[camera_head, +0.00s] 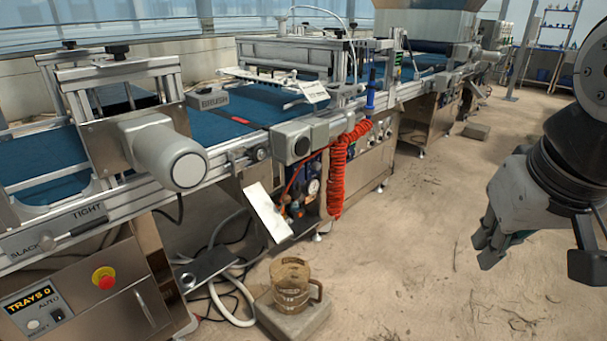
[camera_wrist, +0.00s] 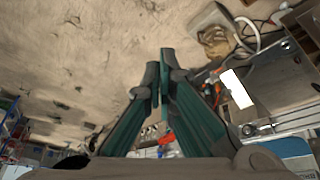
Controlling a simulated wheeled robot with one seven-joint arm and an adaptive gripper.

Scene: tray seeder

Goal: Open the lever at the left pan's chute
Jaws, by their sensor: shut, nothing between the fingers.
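No left pan, chute or chute lever can be made out in either view. My gripper (camera_head: 488,248) hangs at the right of the head view, over the bare floor and well apart from the machine line. In the wrist view its two green-sided fingers (camera_wrist: 160,82) are together with nothing between them. The conveyor line with blue belts (camera_head: 270,103) runs from the near left to the far back. A slack/tight handle (camera_head: 85,222) lies along its near left rail.
A brown jug (camera_head: 290,283) stands on a stone block (camera_head: 312,318) on the floor. A red coiled hose (camera_head: 338,178) hangs from the line. A grey motor (camera_head: 172,155) juts out above a control box with a red button (camera_head: 104,278).

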